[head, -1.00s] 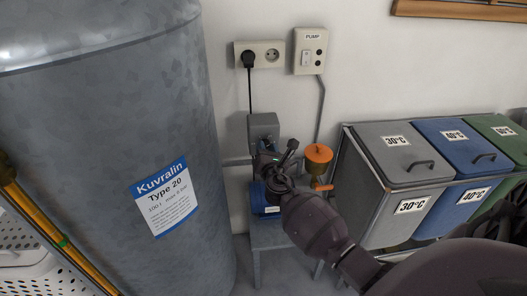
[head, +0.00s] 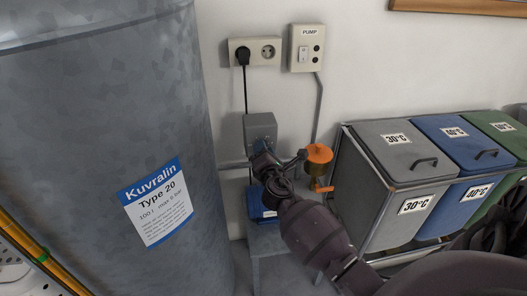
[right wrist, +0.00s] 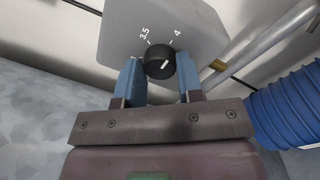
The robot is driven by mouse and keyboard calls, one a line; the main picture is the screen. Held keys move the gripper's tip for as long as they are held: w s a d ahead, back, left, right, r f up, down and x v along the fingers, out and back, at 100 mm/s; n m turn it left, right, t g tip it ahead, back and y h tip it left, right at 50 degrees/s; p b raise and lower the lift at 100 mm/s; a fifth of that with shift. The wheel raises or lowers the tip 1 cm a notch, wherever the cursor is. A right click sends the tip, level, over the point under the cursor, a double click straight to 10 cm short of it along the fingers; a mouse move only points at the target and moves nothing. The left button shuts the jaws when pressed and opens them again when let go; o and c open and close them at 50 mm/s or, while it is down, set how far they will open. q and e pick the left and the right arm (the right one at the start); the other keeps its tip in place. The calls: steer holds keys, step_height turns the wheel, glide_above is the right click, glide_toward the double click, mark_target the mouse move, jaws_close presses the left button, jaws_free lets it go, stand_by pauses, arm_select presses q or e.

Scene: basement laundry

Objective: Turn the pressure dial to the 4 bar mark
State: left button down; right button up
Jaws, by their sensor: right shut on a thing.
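The pressure dial (right wrist: 159,61) is a black round knob on the grey switch box (right wrist: 120,35), seen in the right wrist view. Its white pointer line slants up to the right. The marks 3.5 and 4 stand above the knob, and I cannot tell whether the pointer lines up exactly with 4. My right gripper (right wrist: 160,77) is shut on the dial, with one blue finger on each side. In the head view, my right gripper (head: 264,160) is at the lower part of the grey box (head: 260,128) and hides the dial. My left gripper is not in view.
A blue pump (head: 257,202) sits below the box. An orange-topped brass fitting (head: 318,155) stands close to the right of my gripper. A large grey tank (head: 95,120) is on the left, lidded laundry bins (head: 385,185) on the right. Sockets (head: 255,51) are above.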

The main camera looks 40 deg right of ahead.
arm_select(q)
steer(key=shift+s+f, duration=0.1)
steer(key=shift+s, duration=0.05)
arm_select(e)
steer(key=o, duration=0.8)
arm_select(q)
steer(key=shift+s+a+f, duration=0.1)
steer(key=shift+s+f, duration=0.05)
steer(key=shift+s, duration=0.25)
arm_select(e)
steer(key=shift+o, duration=0.6)
arm_select(q)
steer(key=shift+p, duration=0.3)
arm_select(e)
steer(key=v, duration=1)
steer(key=shift+s+a, duration=0.25)
steer(key=shift+s, duration=0.1)
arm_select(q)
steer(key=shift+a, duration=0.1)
